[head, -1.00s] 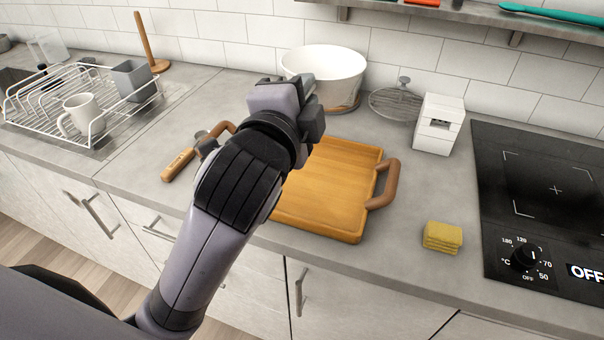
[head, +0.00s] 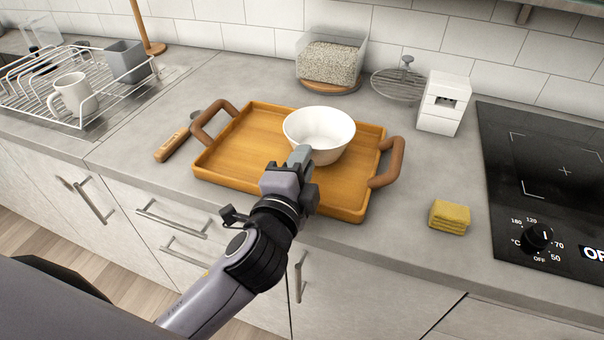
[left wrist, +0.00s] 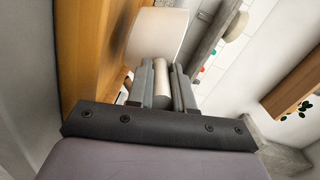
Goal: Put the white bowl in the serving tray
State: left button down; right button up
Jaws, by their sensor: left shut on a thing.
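The white bowl (head: 318,128) is upright, over the right part of the wooden serving tray (head: 235,155) in the head view. Whether its base touches the tray floor is hard to tell. My left gripper (head: 300,158) comes in from the front and is shut on the near side of the bowl. In the left wrist view the bowl (left wrist: 157,35) shows just past the fingers (left wrist: 165,80), and the tray (left wrist: 92,40) is at the left. My right gripper is not in view.
A glass container of grain (head: 330,64) and a wire trivet (head: 398,86) stand behind the tray. A white box (head: 443,103), yellow sponges (head: 449,217) and a hob (head: 545,150) are right. A dish rack (head: 25,98) with a mug (head: 74,95) is left; a wooden-handled tool (head: 172,147) lies by the tray.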

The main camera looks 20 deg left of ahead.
pick_arm(q)
jog(key=shift+f, duration=0.9)
jog(key=shift+f, duration=0.15)
jog(key=c, duration=1.3)
grip_release()
jog(key=shift+f, duration=0.1)
